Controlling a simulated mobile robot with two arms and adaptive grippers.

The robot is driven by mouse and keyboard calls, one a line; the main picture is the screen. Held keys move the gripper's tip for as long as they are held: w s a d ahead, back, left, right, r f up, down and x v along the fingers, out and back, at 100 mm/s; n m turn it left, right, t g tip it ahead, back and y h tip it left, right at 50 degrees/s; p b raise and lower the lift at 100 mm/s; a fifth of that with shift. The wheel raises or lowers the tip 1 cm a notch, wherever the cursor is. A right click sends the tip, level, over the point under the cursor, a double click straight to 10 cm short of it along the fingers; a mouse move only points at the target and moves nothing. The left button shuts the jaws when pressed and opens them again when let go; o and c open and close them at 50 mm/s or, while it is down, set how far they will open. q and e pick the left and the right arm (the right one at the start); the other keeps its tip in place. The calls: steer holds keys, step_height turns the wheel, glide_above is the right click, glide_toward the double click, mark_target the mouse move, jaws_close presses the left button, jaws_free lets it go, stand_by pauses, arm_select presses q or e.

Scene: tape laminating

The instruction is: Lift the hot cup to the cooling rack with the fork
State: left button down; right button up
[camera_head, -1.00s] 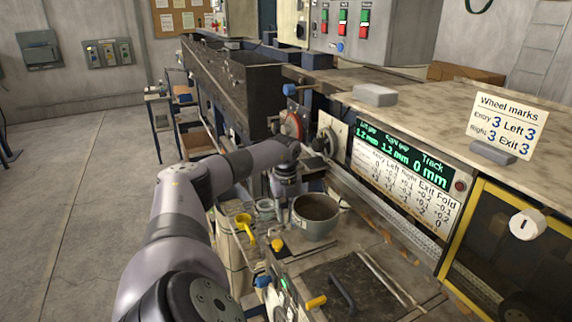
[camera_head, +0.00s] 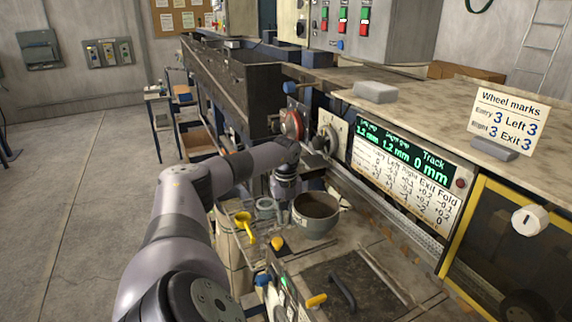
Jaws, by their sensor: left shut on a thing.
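My left gripper (camera_head: 284,202) points down just left of a grey round pot (camera_head: 316,228) with brown contents, which may be the cup. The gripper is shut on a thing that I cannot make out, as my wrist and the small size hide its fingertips. I cannot tell whether it touches the pot. A small grey ring-shaped piece (camera_head: 266,206) lies just left of the gripper. I cannot pick out the fork or the cooling rack for certain. My right gripper is not in view.
A yellow ladle-like piece (camera_head: 244,222) stands left of the ring. In front is a dark plate (camera_head: 345,285) with a handle. A panel with a green readout (camera_head: 395,150) rises to the right, below a worktop (camera_head: 440,112). A dark trough (camera_head: 235,80) runs behind.

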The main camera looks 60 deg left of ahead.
arm_select(q)
steer(key=shift+s+a, duration=0.15)
steer(key=shift+s, duration=1.15)
steer(key=s+b, duration=0.2)
steer(key=s, duration=0.8)
steer(key=shift+s+a, duration=0.2)
steer(key=shift+a, duration=0.05)
stand_by(0.4)
step_height(320, 180, up, 7)
steer(key=p, duration=0.4)
stand_by(0.6)
stand_by(0.3)
